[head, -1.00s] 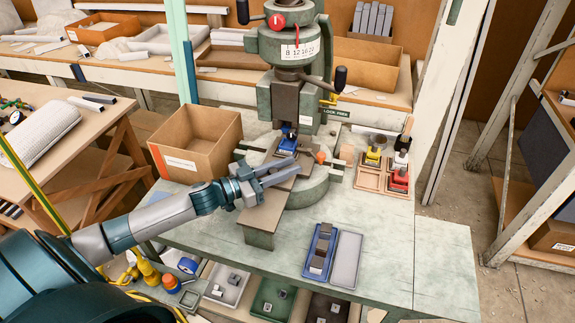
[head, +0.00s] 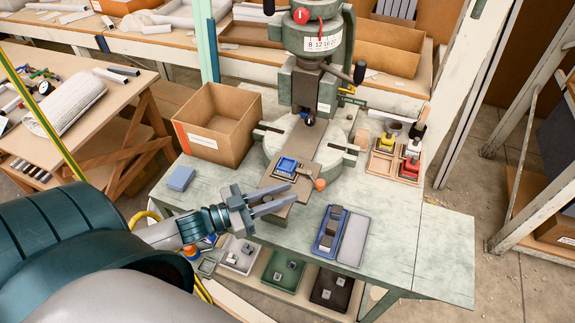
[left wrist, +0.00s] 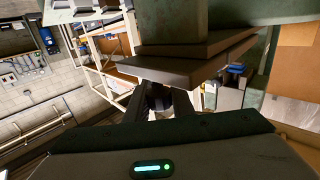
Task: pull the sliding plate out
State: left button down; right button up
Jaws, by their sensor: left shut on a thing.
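The sliding plate (head: 303,174) sits on the front part of the guide in front of the press (head: 312,75). It carries a blue fixture (head: 287,165), and an orange knob (head: 320,184) shows at its right front. My left gripper (head: 291,196) reaches in from the left, its fingers at the plate's front end. It is shut on the plate's front part; the exact hold is hard to see. In the left wrist view the fingers (left wrist: 165,103) run up under a flat brown plate edge (left wrist: 180,70), which hides their tips. My right gripper is not in view.
An open cardboard box (head: 218,125) stands left of the press, with a blue block (head: 180,178) in front of it. A blue tray (head: 331,231) and a grey tray (head: 353,240) lie at front right. Stamps in wooden trays (head: 384,155) stand right of the press.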

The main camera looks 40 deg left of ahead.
pick_arm(q)
jog(key=shift+s, duration=0.15)
jog(key=c, duration=1.5)
grip_release()
jog(key=shift+c, duration=0.2)
jog(key=shift+s, duration=0.2)
jog(key=shift+s+a+f+b, duration=0.1)
jog(key=shift+s+a+b, duration=0.25)
jog(key=shift+s, duration=0.1)
jog(key=b+v, duration=0.4)
jog(key=v, duration=1.2)
jog(key=shift+a, duration=0.1)
jog(key=shift+w, duration=0.1)
